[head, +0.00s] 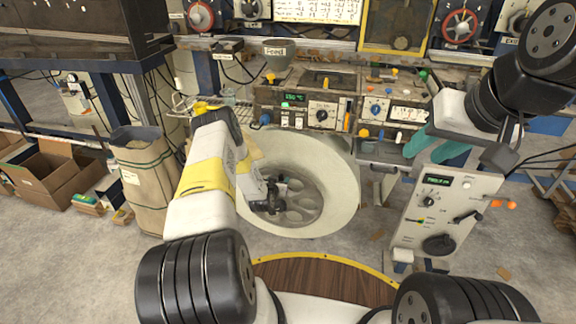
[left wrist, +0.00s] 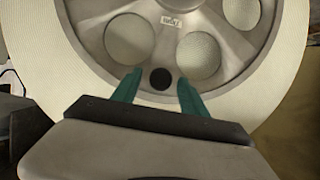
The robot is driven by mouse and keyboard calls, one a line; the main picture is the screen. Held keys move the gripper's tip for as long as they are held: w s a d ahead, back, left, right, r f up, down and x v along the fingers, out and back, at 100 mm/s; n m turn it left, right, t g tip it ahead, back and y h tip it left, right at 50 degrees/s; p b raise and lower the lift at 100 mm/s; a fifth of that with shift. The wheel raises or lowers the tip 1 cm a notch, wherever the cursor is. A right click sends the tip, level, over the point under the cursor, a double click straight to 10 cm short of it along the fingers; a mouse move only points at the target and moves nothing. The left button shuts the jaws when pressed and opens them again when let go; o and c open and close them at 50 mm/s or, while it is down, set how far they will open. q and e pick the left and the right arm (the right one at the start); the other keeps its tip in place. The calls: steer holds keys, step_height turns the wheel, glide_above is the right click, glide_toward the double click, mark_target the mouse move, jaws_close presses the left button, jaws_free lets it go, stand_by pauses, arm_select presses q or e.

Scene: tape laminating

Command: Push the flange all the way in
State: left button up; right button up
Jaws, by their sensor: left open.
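The flange (head: 300,207) is a grey metal disc with large round holes, set in the middle of a big cream roll (head: 338,165) in the head view. In the left wrist view the flange (left wrist: 170,62) fills the upper middle, with a white label and a dark round hub hole. My left gripper (head: 274,192) is in front of the flange. Its green fingers (left wrist: 158,92) are apart and empty, one on each side of the dark hole; I cannot tell whether they touch. How deep the flange sits is unclear. My right gripper (head: 436,146) has teal fingers spread, away from the roll.
A machine with a control panel (head: 310,112) stands behind the roll. A grey control box (head: 440,212) is at the right. A paper sack (head: 145,178) and cardboard boxes (head: 55,172) stand at the left. A round wooden top (head: 325,282) is in front.

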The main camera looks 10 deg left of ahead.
arm_select(q)
jaws_close()
stand_by(1.4)
